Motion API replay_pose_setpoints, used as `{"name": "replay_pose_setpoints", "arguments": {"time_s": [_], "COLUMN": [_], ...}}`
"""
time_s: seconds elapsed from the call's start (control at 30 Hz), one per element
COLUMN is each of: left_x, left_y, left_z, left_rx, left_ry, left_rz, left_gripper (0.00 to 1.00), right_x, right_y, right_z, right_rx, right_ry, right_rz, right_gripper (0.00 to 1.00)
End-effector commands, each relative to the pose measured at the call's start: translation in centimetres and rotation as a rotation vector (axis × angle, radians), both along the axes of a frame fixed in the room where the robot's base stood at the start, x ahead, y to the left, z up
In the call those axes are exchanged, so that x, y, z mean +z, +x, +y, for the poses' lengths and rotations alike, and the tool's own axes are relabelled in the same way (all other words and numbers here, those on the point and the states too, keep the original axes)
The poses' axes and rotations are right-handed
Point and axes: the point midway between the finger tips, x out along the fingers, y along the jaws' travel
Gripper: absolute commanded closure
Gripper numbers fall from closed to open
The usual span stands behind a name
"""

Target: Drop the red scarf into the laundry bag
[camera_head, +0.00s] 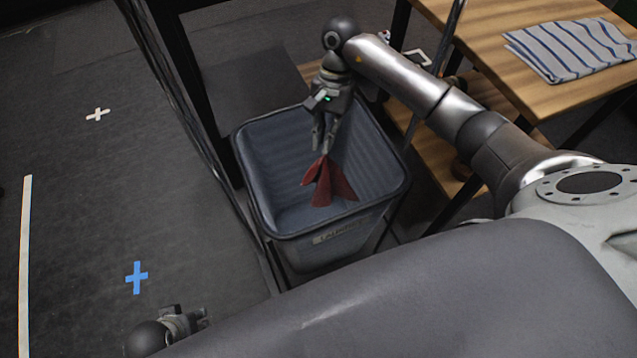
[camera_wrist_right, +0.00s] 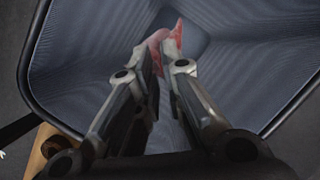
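The red scarf (camera_head: 328,183) hangs from my right gripper (camera_head: 323,143) in the head view, over the mouth of the grey-blue laundry bag (camera_head: 250,160). In the right wrist view, the right gripper's (camera_wrist_right: 166,62) fingertips are close together with the scarf (camera_wrist_right: 172,38) between and beyond them, and the bag's inner wall (camera_wrist_right: 90,60) surrounds them. The scarf's lower end overlaps the inside of the bag; I cannot tell how deep it hangs. My left gripper (camera_head: 192,318) is at the bottom left of the head view, partly hidden, far from the scarf.
A wooden table (camera_head: 480,50) with a striped cloth (camera_head: 570,48) stands at the upper right, with a lower wooden shelf beneath. Dark poles pass beside the bag. The floor on the left is open, with a blue cross (camera_head: 136,278) and a white cross (camera_head: 98,114).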

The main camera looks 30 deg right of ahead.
Motion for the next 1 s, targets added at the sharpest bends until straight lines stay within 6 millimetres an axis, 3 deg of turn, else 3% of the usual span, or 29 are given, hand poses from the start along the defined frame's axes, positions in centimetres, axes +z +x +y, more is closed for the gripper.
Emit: {"name": "replay_pose_setpoints", "arguments": {"time_s": [0.1, 0.3, 0.53, 0.77, 1.0], "left_x": [-0.02, -0.03, -0.04, -0.04, -0.04], "left_y": [-0.02, -0.02, -0.03, -0.02, -0.02], "left_z": [-0.02, -0.03, -0.03, -0.04, -0.04], "left_rx": [0.000, 0.000, 0.000, 0.000, 0.000], "left_ry": [0.000, 0.000, -0.001, -0.001, -0.001], "left_rz": [0.000, 0.000, 0.000, 0.000, 0.000], "left_gripper": [0.61, 0.61, 0.61, 0.61, 0.61], "right_x": [0.00, 0.01, 0.01, 0.01, 0.01], "right_y": [0.00, -0.01, 0.00, 0.00, 0.00], "right_z": [0.01, 0.02, 0.01, 0.00, 0.00], "right_rx": [0.000, 0.000, 0.000, 0.000, 0.000], "right_ry": [0.000, 0.000, 0.000, 0.000, 0.000], "right_rz": [0.000, 0.000, 0.000, 0.000, 0.000], "right_gripper": [0.74, 0.74, 0.47, 0.46, 0.15]}}
